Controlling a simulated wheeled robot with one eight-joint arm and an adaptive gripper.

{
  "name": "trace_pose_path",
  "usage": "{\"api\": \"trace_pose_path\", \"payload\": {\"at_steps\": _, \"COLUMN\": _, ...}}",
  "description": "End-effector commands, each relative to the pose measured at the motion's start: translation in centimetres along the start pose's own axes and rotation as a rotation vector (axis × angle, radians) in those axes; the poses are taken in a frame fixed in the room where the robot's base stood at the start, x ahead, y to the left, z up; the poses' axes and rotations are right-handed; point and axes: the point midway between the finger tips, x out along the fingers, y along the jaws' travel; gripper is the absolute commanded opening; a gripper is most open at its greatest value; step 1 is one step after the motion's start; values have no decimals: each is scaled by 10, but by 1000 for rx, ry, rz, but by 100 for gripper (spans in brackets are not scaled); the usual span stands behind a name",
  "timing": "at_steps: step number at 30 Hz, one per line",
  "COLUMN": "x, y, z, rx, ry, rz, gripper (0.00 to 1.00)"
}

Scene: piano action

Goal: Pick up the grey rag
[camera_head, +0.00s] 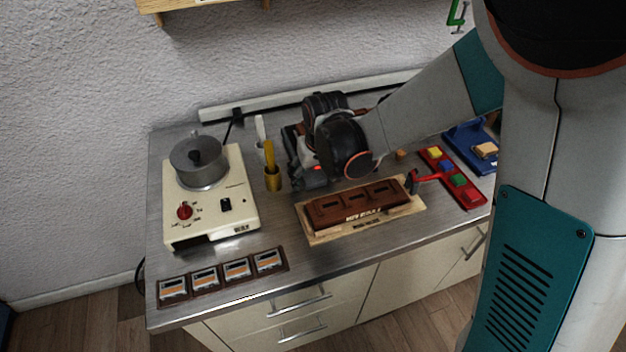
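I cannot make out a grey rag in the head view; my arm covers part of the bench and the right side of the picture. My gripper (306,172) is low over the back middle of the metal bench (290,235), between the yellow brush cup and the brown block. Its dark wrist joints hide much of it. Its fingertips do not show clearly, so I cannot tell whether they are open or hold something.
A cream wax heater (214,212) with a grey pot (199,170) stands left. A brush cup (272,180), a brown block (355,203) on a board, a red tray (473,196), a blue holder (462,145) and a label strip (222,276) occupy the bench. Its front middle is clear.

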Motion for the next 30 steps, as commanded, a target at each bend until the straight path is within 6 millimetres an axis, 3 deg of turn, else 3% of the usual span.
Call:
{"api": "trace_pose_path", "payload": {"at_steps": 1, "x": 0, "y": 0, "z": 0, "rx": 0, "ry": 0, "rz": 0, "gripper": 56}}
{"api": "trace_pose_path", "payload": {"at_steps": 4, "x": 0, "y": 0, "z": 0, "rx": 0, "ry": 0, "rz": 0, "gripper": 39}}
{"api": "trace_pose_path", "payload": {"at_steps": 19, "x": -6, "y": 0, "z": -2, "rx": 0, "ry": 0, "rz": 0, "gripper": 36}}
{"api": "trace_pose_path", "payload": {"at_steps": 26, "x": -30, "y": 0, "z": -8, "rx": 0, "ry": 0, "rz": 0, "gripper": 36}}
{"api": "trace_pose_path", "payload": {"at_steps": 30, "x": -56, "y": 0, "z": -15, "rx": 0, "ry": 0, "rz": 0, "gripper": 36}}
